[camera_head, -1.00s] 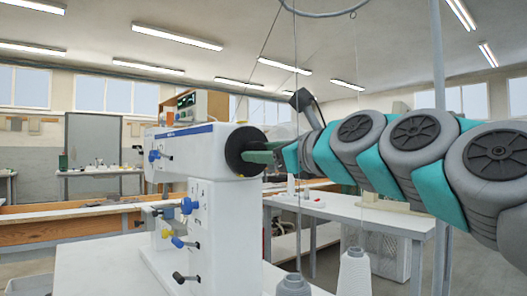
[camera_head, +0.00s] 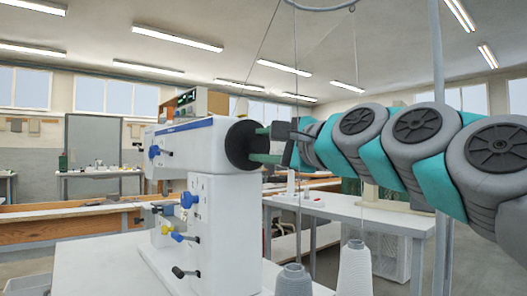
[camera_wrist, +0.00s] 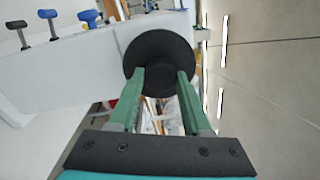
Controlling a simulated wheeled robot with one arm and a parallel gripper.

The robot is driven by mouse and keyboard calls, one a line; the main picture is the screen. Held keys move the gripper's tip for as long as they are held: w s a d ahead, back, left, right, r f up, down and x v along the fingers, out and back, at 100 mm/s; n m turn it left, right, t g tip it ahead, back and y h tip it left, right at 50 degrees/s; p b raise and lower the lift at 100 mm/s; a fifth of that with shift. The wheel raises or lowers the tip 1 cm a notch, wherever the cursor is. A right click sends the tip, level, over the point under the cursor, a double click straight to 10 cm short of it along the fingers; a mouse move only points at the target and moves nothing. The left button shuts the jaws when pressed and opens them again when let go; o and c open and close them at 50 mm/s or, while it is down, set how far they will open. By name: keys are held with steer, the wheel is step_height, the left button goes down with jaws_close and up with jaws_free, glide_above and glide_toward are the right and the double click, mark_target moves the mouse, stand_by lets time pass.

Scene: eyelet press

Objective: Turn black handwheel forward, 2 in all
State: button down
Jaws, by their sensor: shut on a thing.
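The black handwheel (camera_head: 240,147) is a dark round disc on the right end of the white machine's arm. In the wrist view the handwheel (camera_wrist: 160,48) fills the space ahead of the fingers, and its dark hub shows between them. My gripper (camera_head: 264,145) reaches it from the right, with its green fingers one above the other. In the wrist view my gripper (camera_wrist: 161,76) has its two fingers spread apart, with their tips at the wheel, shut on it. The exact contact at the tips is partly hidden.
The white machine (camera_head: 215,215) stands on a white table with blue, yellow and black knobs (camera_head: 188,200) on its front. Two thread cones (camera_head: 354,268) stand at the front right, near a vertical grey pole (camera_head: 440,120). Thin threads hang near my arm.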

steer(key=n+b, duration=0.1)
steer(key=n, duration=0.1)
steer(key=n+b, duration=0.1)
steer(key=n, duration=0.1)
steer(key=n+b, duration=0.1)
steer(key=shift+f+n, duration=0.25)
steer(key=shift+n, duration=0.15)
steer(key=n+b, duration=0.3)
steer(key=n, duration=0.2)
steer(key=shift+n, duration=0.3)
steer(key=n+b, duration=0.3)
steer(key=n, duration=0.2)
steer(key=n+b, duration=0.1)
steer(key=n, duration=0.2)
steer(key=shift+w+r+g+y, duration=0.1)
steer(key=shift+g+y, duration=0.2)
steer(key=shift+r+n+b, duration=0.15)
steer(key=shift+n+b, duration=0.3)
steer(key=shift+n, duration=1.05)
steer(key=shift+c, duration=1.7)
jaws_free()
